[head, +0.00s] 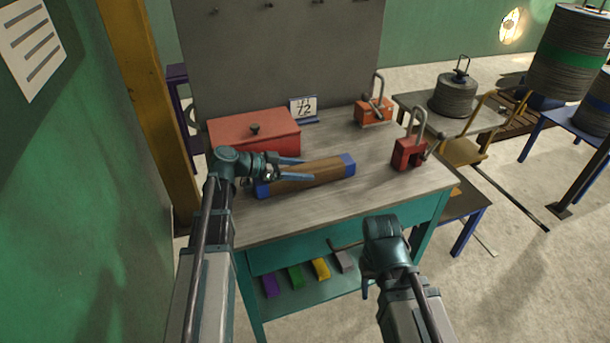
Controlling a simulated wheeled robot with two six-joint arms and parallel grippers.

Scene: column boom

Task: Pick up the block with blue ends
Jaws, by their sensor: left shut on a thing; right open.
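The block with blue ends (318,174) is a long brown wooden bar over the workbench top, its right end angled slightly away from me. My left gripper (297,168) is shut on it near its left part, with one finger on the far side and one on the near side. I cannot tell whether the block touches the bench or is just above it. My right gripper (383,232) is open and empty in front of the bench's front edge, its fingers mostly hidden by its own wrist.
Several coloured blocks (295,276) lie on the lower shelf. A yellow post (155,110) stands left. Cable reels (568,60) stand right.

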